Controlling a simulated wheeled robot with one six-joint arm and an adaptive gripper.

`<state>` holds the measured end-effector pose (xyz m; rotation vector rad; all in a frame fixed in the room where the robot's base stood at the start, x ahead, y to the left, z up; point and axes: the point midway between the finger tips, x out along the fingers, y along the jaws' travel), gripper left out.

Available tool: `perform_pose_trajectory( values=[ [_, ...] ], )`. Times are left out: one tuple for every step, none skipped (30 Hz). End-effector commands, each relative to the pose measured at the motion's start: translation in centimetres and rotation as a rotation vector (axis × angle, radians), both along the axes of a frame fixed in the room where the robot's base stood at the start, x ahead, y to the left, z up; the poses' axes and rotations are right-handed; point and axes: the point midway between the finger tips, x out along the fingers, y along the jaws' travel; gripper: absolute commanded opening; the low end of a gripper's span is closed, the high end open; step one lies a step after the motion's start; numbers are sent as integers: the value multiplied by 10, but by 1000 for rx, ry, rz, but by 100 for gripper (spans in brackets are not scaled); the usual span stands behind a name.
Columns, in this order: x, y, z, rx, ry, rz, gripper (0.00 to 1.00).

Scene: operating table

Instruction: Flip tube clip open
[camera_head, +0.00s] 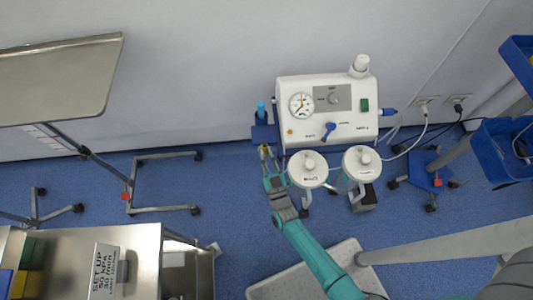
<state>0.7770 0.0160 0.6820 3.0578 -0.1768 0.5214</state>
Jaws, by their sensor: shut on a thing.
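The white suction unit (355,126) stands against the wall, with a dial gauge, a knob and a green switch on its front. A blue holder (263,133) is at its left side, with a light-blue upright piece (261,109) above it. My gripper (265,153) is just below this holder, at the end of my teal arm. It is shut on a small yellowish piece that looks like the tube clip. The clip is tiny here and partly hidden by the fingers, so I cannot tell its position.
Two white-lidded canisters (308,168) (362,163) hang below the unit, close to the right of my gripper. A steel table with a sign (104,271) stands at lower left. A steel tray (60,78) is at upper left. Blue bins (505,150) are at right. Blue floor is open left of my arm.

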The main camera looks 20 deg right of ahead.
Motion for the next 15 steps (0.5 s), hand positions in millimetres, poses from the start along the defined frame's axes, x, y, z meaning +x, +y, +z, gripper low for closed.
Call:
perform_pose_trajectory(
  values=[
    [-1, 0, -3, -2, 7, 1, 0],
    [-1, 0, -3, -2, 7, 1, 0],
    [-1, 0, -3, -2, 7, 1, 0],
    [-1, 0, -3, -2, 7, 1, 0],
    [-1, 0, -3, -2, 8, 1, 19],
    [-1, 0, -3, -2, 7, 1, 23],
    [-1, 0, -3, -2, 7, 1, 23],
    [-1, 0, -3, -2, 7, 1, 23],
    [-1, 0, -2, -1, 6, 1, 23],
    [-1, 0, -2, -1, 5, 1, 23],
    [-1, 0, -2, -1, 5, 1, 23],
    [-1, 0, -2, -1, 4, 1, 23],
    [-1, 0, -2, -1, 4, 1, 23],
    [-1, 0, -1, -1, 3, 1, 23],
    [-1, 0, -2, 0, 3, 1, 23]
  ],
)
